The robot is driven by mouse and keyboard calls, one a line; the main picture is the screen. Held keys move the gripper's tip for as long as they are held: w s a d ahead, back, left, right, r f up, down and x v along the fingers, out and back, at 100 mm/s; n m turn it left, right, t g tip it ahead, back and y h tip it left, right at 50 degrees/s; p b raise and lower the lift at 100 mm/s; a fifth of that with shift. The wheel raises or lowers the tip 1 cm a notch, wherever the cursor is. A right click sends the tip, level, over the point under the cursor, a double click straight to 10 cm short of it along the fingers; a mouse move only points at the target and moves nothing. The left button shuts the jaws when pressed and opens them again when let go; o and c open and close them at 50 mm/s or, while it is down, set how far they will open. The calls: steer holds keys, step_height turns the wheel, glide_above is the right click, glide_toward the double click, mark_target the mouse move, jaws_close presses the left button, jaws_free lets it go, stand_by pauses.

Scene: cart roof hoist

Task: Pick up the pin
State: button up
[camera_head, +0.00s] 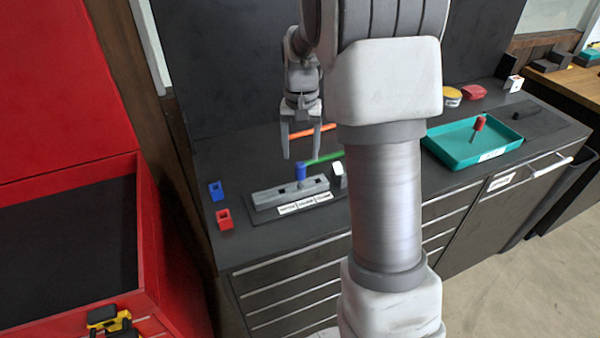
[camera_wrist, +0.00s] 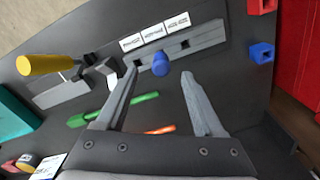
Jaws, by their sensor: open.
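A short blue peg (camera_head: 301,172), which looks like the pin, stands upright at a long grey slotted block (camera_head: 265,199); whether it sits in a slot is unclear. It also shows in the wrist view (camera_wrist: 160,64), between and just beyond my fingertips. My gripper (camera_head: 300,156) is open and empty, pointing down above the peg, with one finger to each side in the wrist view (camera_wrist: 162,74). The fingers do not visibly touch the peg. Another pin-like piece with a red head (camera_head: 478,124) is in the teal tray (camera_head: 440,158).
Green (camera_wrist: 127,108) and orange (camera_wrist: 160,130) rods lie behind the block. A yellow-handled tool (camera_wrist: 45,64) is beside it. Blue (camera_head: 216,190) and red (camera_head: 224,218) small boxes stand at the counter's left. A red cabinet (camera_head: 150,235) flanks the counter.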

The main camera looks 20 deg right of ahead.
mark_target(300, 163)
steer(key=shift+w+f, duration=0.2)
steer(key=shift+f, duration=2.9)
steer(key=shift+c, duration=0.2)
jaws_close()
steer(key=shift+r, duration=0.1)
